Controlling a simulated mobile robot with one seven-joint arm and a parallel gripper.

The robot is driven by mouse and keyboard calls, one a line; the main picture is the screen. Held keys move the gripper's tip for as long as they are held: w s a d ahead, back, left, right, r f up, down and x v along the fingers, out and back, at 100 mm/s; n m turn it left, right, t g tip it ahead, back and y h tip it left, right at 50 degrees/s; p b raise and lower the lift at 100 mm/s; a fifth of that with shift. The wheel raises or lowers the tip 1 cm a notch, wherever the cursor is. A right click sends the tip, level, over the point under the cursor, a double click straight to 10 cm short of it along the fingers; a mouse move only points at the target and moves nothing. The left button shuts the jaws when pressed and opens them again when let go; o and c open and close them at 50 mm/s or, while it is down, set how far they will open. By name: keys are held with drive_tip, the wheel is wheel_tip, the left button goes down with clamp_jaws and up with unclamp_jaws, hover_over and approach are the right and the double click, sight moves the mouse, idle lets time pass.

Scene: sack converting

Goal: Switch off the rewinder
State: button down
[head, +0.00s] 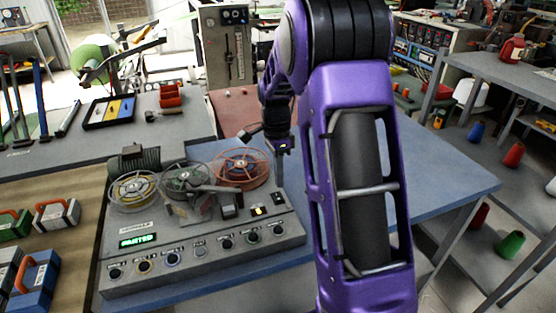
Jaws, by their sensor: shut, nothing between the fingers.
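The rewinder is a grey machine (200,280) with several reels on top, standing on the blue table at centre left. A yellow reel (133,190), a grey-green reel (185,180) and a red reel (241,168) sit along its back. A small green lit display (138,240) is on its left; I cannot read its word surely. A row of labelled knobs (172,259) runs along the front. Two small keys, one yellow (256,211), are at the right. My gripper (281,162) is shut and empty, above and behind the machine's right end; its fingertips are hard to make out.
The blue table (440,180) is clear to the right of my purple arm. A tray (108,112) lies on the grey bench behind. A grey control column (226,50) stands at the back. Spools lie on shelves at right.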

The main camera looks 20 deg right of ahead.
sight(280, 198)
drive_tip(key=shift+s+f, duration=0.15)
drive_tip(key=shift+f, duration=0.85)
drive_tip(key=shift+s+f, duration=0.1)
drive_tip(key=shift+f, duration=0.9)
